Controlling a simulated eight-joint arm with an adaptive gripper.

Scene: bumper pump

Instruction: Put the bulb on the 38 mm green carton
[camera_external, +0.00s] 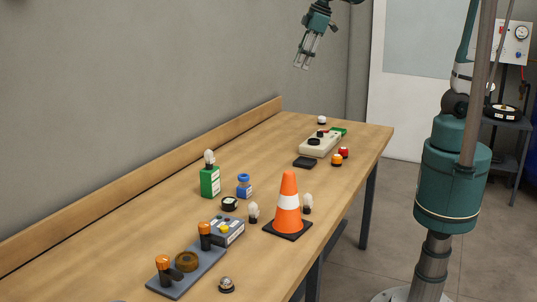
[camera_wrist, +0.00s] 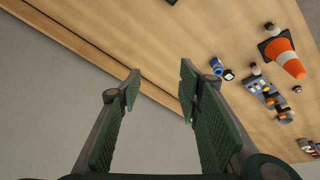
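A tall green carton (camera_external: 210,182) with a white label stands upright on the workbench, left of the middle in the external view. A pale bulb (camera_external: 209,157) sits upright on its top. Similar pale bulbs stand on the bench left of the cone (camera_external: 253,212) and right of it (camera_external: 307,203). A low green box (camera_external: 339,131) lies at the far end; I cannot read sizes. My gripper (camera_external: 302,65) is open and empty, high above the bench's back edge. In the wrist view its fingers (camera_wrist: 158,92) are wide apart with nothing between; I cannot make out the green carton there.
An orange cone (camera_external: 288,193) stands mid-bench, near a blue jar (camera_external: 244,186), dark ring (camera_external: 229,204) and grey button box (camera_external: 227,232). A grey plate with orange-topped posts (camera_external: 187,272) is nearest. A beige box (camera_external: 320,144) stands farther back. The bench's left strip is clear.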

